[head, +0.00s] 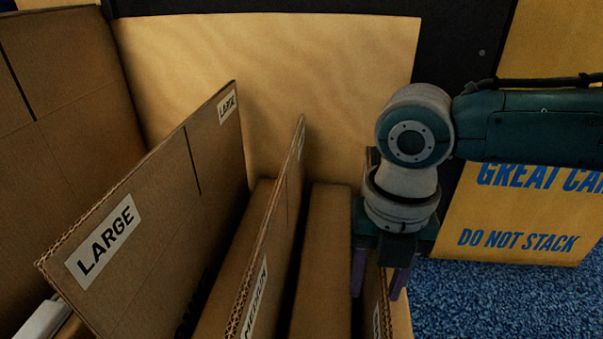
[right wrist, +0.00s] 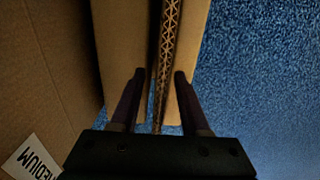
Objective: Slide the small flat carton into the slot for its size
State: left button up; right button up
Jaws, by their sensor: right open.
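A thin flat carton (head: 374,306) stands on edge at the right end of the rack, with a white label cut off by my arm and unreadable. Its corrugated edge shows in the right wrist view (right wrist: 168,45). My right gripper (head: 380,280) points down over it with its purple fingers apart. In the right wrist view the fingers (right wrist: 158,85) are on either side of that edge, with gaps visible. A taller panel labelled MEDIUM (head: 275,225) stands to the left, and a bigger one labelled LARGE (head: 165,210) farther left. My left gripper is not in view.
Brown padded-looking strips (head: 325,250) run between the panels. A tan board (head: 290,70) closes the back. A yellow box printed DO NOT STACK (head: 520,215) stands at the right. Blue carpet (head: 490,300) is open at the lower right.

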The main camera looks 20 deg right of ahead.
jog(key=shift+r, duration=0.1)
notch_tip(320, 180, up, 9)
jog(key=p, duration=0.6)
jog(key=shift+r+p, duration=0.4)
jog(key=shift+p, duration=0.15)
jog(key=s+a+r+m+t+y+p, duration=0.15)
jog(key=a+r+m+p, duration=0.25)
jog(key=r+p, duration=0.6)
jog(key=s+a+r+m+y+p, duration=0.1)
jog(key=s+a+r+m+p, duration=0.25)
jog(key=r+p, duration=0.55)
jog(key=s+a+r+m+y+p, duration=0.1)
jog(key=s+a+r+m+p, duration=0.2)
jog(key=r+p, duration=0.7)
jog(key=s+d+r+m+t+h+p, duration=0.1)
jog(key=s+d+r+m+p, duration=0.15)
jog(key=r+m+p, duration=0.55)
jog(key=s+d+r+m+h+p, duration=0.1)
jog(key=s+d+r+m+p, duration=0.2)
jog(key=r+p, duration=0.7)
jog(key=s+d+r+m+t+h+p, duration=0.1)
jog(key=d+r+m+p, duration=0.2)
jog(key=r+m+p, duration=0.6)
notch_tip(320, 180, up, 37)
jog(key=n+p, duration=0.3)
jog(key=p, duration=3.1)
jog(key=shift+f, duration=0.2)
